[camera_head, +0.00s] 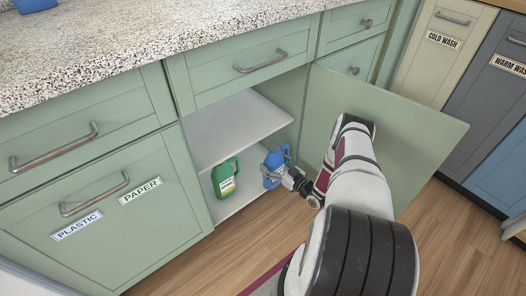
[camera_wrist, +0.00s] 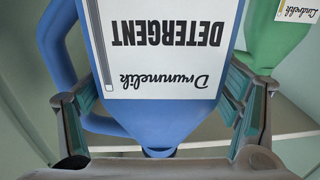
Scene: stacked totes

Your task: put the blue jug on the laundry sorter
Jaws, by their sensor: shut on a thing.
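The blue jug (camera_head: 274,163) stands upright inside the open lower cabinet, at its right side. In the wrist view the blue jug (camera_wrist: 158,112) fills the middle, upside down in the picture, with a white label reading "Drummelik DETERGENT". My gripper (camera_head: 284,174) is shut on the jug, one finger on each side of its body. The gripper's fingers (camera_wrist: 165,108) show at both sides of the jug in the wrist view. The laundry sorter (camera_head: 440,58) is at the far right, with fronts labelled "COLD WASH" and "WARM WASH"; its top is mostly out of view.
A green jug (camera_head: 224,179) stands left of the blue jug and shows at the wrist view's upper right (camera_wrist: 275,40). A shelf (camera_head: 235,125) lies above both jugs. The open cabinet door (camera_head: 400,120) stands beside my arm. A speckled counter (camera_head: 130,45) is above; wooden floor (camera_head: 450,240) is clear.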

